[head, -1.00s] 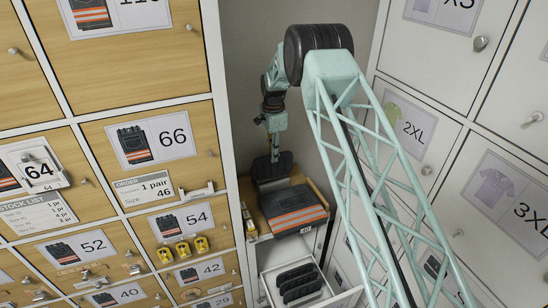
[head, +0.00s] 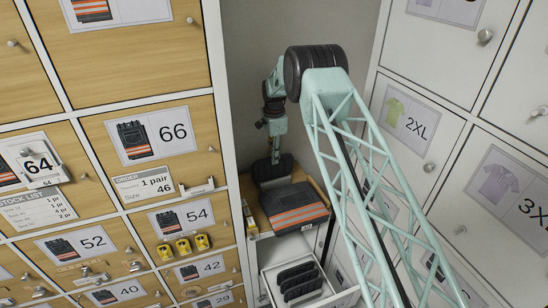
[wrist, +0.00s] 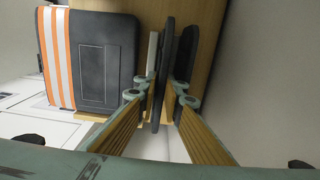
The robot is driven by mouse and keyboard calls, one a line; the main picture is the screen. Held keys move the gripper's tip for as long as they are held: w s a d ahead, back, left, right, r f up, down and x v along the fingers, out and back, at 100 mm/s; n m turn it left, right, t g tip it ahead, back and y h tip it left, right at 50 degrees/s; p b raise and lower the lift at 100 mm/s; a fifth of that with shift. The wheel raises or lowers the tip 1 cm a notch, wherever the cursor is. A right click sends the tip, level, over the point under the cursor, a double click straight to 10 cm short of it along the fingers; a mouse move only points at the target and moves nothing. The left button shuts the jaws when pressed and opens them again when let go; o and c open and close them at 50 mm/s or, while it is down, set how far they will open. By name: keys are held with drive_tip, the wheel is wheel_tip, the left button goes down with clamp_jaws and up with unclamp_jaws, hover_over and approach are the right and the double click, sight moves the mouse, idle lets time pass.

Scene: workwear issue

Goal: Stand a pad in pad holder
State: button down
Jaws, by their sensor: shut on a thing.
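My gripper (head: 276,152) reaches down over a wooden shelf top in the corner between the cabinets. In the wrist view its fingers (wrist: 160,97) are shut on a thin dark pad (wrist: 163,72), seen edge-on and upright between them. In the head view a dark upright shape (head: 272,170) shows below the fingers; I cannot tell how much is pad and how much is holder. In the wrist view a pale strip (wrist: 153,50) and a second dark upright piece (wrist: 186,52) flank the pad. They may be parts of the pad holder. The pad's lower edge is hidden, so contact is unclear.
Folded dark trousers with orange stripes (head: 297,208) lie beside the pad on the wooden shelf (head: 252,207). An open white drawer (head: 268,284) below holds several black pads (head: 298,280). Wooden lockers (head: 150,140) stand left and white lockers (head: 415,120) right, leaving a narrow space.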

drive_tip(key=shift+f+b, duration=0.85)
drive_tip(key=shift+f, duration=1)
drive_tip(key=c, duration=2.7)
unclamp_jaws()
drive_tip(key=shift+r, duration=0.1)
wheel_tip(320, 180, up, 11)
drive_tip(key=shift+r, duration=0.35)
drive_tip(key=shift+r, duration=0.1)
